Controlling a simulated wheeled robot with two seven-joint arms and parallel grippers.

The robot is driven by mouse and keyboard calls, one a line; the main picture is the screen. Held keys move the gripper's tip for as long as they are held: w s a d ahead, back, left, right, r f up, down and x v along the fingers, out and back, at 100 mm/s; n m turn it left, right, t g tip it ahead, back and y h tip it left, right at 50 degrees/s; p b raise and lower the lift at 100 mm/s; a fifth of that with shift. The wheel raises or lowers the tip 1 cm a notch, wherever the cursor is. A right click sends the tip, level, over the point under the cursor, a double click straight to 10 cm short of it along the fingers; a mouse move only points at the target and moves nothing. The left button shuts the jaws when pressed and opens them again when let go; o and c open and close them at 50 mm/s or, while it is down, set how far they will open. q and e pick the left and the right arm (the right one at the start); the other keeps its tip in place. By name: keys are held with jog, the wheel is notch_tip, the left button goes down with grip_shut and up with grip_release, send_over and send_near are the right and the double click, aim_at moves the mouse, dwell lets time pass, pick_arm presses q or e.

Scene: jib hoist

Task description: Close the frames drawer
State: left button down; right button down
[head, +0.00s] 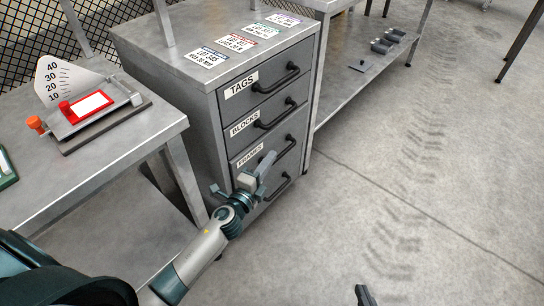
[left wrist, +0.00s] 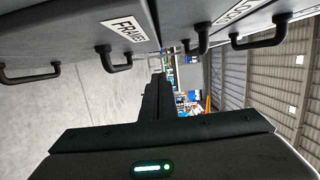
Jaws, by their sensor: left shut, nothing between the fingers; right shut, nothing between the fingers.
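The frames drawer (head: 250,156) is the third one down in a grey cabinet, with a white FRAMES label and a black bar handle. Its front looks flush or nearly flush with the fronts above; a small gap I cannot tell. My left gripper (head: 265,165) is shut and empty in front of its lower part, hiding some of the front. In the left wrist view the label (left wrist: 125,30) and handle (left wrist: 115,58) show, with the gripper's dark fingers (left wrist: 157,95) apart from the handle. Only the dark tip of my right gripper (head: 365,296) shows, shut and empty, at the bottom edge.
The tags drawer (head: 265,85) and blocks drawer (head: 265,118) sit above, and another handle (head: 278,187) is below. A bench (head: 110,145) with a red-framed gauge (head: 90,106) stands left. A low shelf (head: 345,95) is right of the cabinet. Open floor (head: 420,180) lies right.

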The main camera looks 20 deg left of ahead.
pick_arm(q)
jog(key=s, duration=0.7)
jog(key=shift+s+a, duration=0.3)
jog(key=shift+s, duration=0.1)
pick_arm(e)
jog(key=shift+w+a+r+t, duration=0.1)
jog(key=shift+w+r+t, duration=0.2)
jog(key=shift+r, duration=0.15)
